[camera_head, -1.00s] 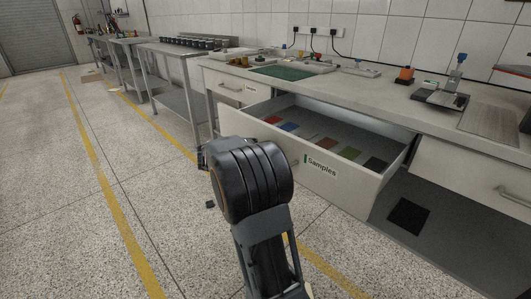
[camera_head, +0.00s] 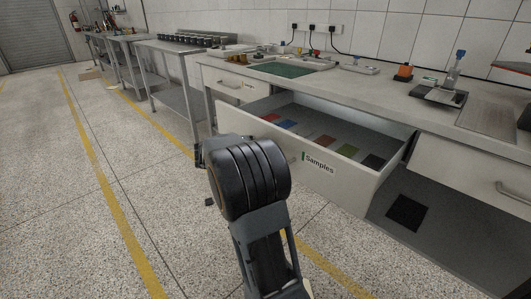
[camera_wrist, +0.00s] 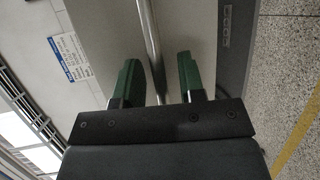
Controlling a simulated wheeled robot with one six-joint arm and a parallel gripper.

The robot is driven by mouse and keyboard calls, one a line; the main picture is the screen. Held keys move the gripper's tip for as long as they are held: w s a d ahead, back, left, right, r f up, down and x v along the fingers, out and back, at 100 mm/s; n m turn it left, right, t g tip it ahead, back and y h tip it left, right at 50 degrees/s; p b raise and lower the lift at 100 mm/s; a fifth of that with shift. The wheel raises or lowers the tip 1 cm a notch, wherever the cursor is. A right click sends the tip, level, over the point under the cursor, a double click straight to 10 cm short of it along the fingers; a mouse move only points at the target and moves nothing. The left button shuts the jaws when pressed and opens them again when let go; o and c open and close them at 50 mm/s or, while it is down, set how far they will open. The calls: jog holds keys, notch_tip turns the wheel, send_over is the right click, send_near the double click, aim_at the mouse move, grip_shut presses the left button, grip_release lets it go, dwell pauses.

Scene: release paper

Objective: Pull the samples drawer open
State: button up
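The samples drawer (camera_head: 345,178) stands well out from the bench in the head view, with a "Samples" label on its pale front. Several coloured swatches lie inside it. In the wrist view a metal bar handle (camera_wrist: 150,40) runs between the two green fingers of my gripper (camera_wrist: 160,82), in front of a pale panel. The fingers are apart, with a visible gap between the bar and each finger. In the head view my dark wrist hides the fingers and most of the handle.
The bench top (camera_head: 370,88) carries a green mat (camera_head: 281,69), an orange container (camera_head: 404,72) and a scale-like instrument (camera_head: 440,94). A closed drawer with a handle is at right. A dark square (camera_head: 406,213) lies beneath the bench. Open speckled floor is at left.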

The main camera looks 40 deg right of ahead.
jog(key=p+v, duration=0.4)
jog(key=v, duration=0.9)
jog(key=shift+w+a, duration=0.15)
jog(key=shift+a, duration=0.15)
jog(key=shift+r, duration=0.1)
jog(key=s+a+r+n+t+y+p, duration=0.2)
jog(key=s+a+r+t+y+p, duration=0.3)
jog(key=r+p, duration=0.8)
jog(key=s+a+r+n+t+y+p, duration=0.2)
jog(key=s+a+r+y+p, duration=0.7)
jog(key=p, duration=1)
notch_tip(320, 180, up, 4)
jog(key=s+a+t, duration=0.2)
jog(key=a, duration=0.1)
jog(key=shift+r+t+y, duration=0.2)
jog(key=shift+t+y, duration=0.2)
